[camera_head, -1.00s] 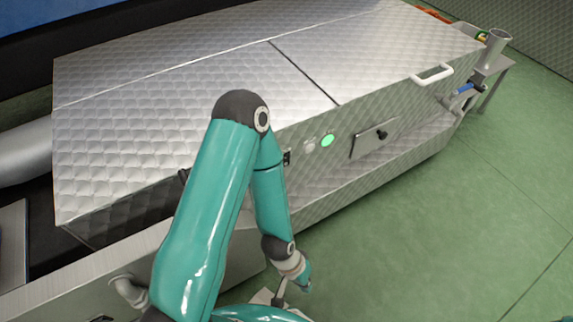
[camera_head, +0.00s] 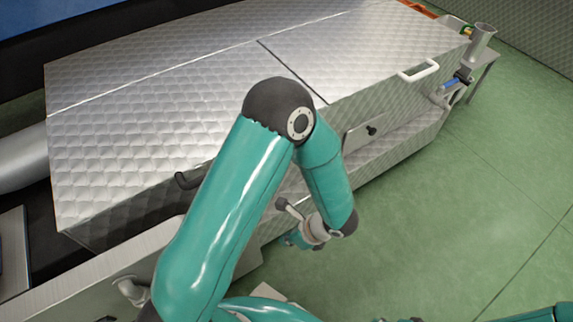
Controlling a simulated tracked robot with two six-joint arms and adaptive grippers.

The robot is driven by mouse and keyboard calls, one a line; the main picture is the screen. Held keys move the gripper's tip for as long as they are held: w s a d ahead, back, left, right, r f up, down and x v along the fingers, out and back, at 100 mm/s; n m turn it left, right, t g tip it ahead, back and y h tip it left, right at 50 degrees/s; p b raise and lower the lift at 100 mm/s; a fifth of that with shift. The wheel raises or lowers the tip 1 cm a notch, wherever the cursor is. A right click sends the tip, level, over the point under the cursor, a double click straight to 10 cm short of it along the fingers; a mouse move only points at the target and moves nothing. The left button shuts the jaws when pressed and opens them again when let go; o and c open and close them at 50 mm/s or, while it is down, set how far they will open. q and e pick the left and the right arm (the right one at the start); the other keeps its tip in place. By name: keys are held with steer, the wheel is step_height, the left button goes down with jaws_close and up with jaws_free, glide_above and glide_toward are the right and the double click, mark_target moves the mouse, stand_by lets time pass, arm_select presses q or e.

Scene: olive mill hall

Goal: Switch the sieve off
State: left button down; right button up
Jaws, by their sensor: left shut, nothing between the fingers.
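The big steel machine with a quilted pattern (camera_head: 150,110) fills the left and middle; I take it to be the sieve. The lamp and controls on its front are hidden behind my left arm. My left gripper (camera_head: 286,207) is small in the picture, below my forearm, shut and empty. Its dark tip points up and left toward the machine's lower front. I cannot tell whether it touches the machine. My right gripper is not in view; part of my right arm shows at the bottom right corner.
A white handle (camera_head: 418,71) and a small plate with a dark knob (camera_head: 371,131) are on the machine's front. A steel funnel pipe (camera_head: 482,42) stands at its far right end. The green floor (camera_head: 450,230) at the right is clear.

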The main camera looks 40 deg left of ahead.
arm_select(q)
steer(key=w+a+r+m+t+y, duration=0.2)
steer(key=w+r+m+t+y, duration=0.3)
steer(key=w+r, duration=0.55)
steer(key=w+r+b+x, duration=0.1)
steer(key=w+b+x, duration=0.1)
steer(key=x, duration=1.1)
steer(key=shift+a+n+t+h+b, duration=0.15)
steer(key=shift+n+t+h+b, duration=0.2)
steer(key=shift+b, duration=0.2)
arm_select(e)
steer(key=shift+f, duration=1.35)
